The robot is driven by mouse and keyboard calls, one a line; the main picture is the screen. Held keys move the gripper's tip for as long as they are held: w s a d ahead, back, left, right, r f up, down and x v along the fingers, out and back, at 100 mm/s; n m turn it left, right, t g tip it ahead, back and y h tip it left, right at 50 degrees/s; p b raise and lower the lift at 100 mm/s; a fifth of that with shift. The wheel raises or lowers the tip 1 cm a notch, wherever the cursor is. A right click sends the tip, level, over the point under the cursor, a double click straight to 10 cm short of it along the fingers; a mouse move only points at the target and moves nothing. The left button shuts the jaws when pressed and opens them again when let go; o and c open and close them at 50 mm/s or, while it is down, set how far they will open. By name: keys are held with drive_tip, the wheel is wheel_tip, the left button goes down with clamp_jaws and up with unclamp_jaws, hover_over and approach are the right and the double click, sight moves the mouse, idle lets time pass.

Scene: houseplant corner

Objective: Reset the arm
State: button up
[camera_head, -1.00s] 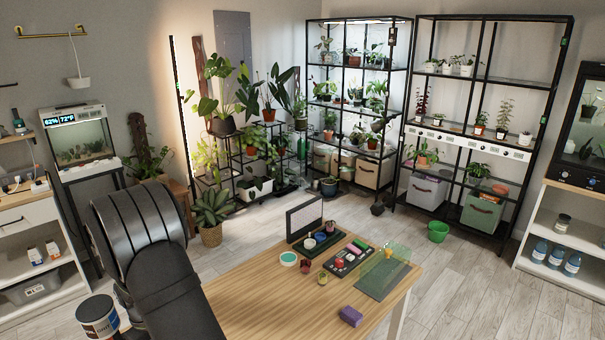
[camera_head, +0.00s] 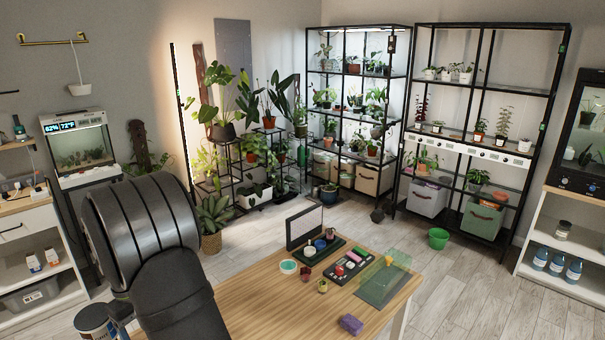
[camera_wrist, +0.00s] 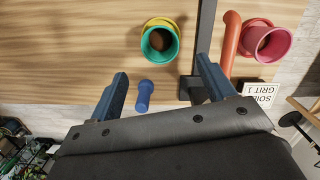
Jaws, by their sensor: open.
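My gripper (camera_wrist: 162,85) shows in the wrist view with its two blue fingers spread apart. A small blue rod-like thing (camera_wrist: 145,95) appears between the fingers; nothing visibly touches both fingers. A teal-rimmed pot (camera_wrist: 159,42) with brown inside lies beyond the fingers. In the head view my large dark arm links fill the lower left, and the gripper is not seen there.
The wooden table (camera_head: 255,305) carries a white-and-teal dish (camera_head: 289,267), a dark tray with colored pieces (camera_head: 350,265), a green clear box (camera_head: 385,278), an upright panel (camera_head: 304,226) and a purple block (camera_head: 351,324). Plant racks stand behind. A green bucket (camera_head: 438,238) is on the floor.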

drive_tip(key=f, duration=0.4)
drive_tip(key=d+f, duration=0.1)
drive_tip(key=f, duration=0.7)
drive_tip(key=shift+s+d, duration=0.15)
drive_tip(key=shift+s, duration=0.25)
wheel_tip(320, 180, up, 5)
drive_tip(key=shift+w+f, duration=0.1)
drive_tip(key=shift+f, duration=0.05)
drive_tip(key=w+d+r, duration=0.2)
drive_tip(key=d+r, duration=0.6)
drive_tip(key=d, duration=0.4)
drive_tip(key=s+d+f, duration=0.2)
drive_tip(key=s+d, duration=1.2)
drive_tip(key=s, duration=0.4)
drive_tip(key=shift+d+f, duration=0.2)
drive_tip(key=shift+d, duration=0.15)
drive_tip(key=shift+s, duration=0.1)
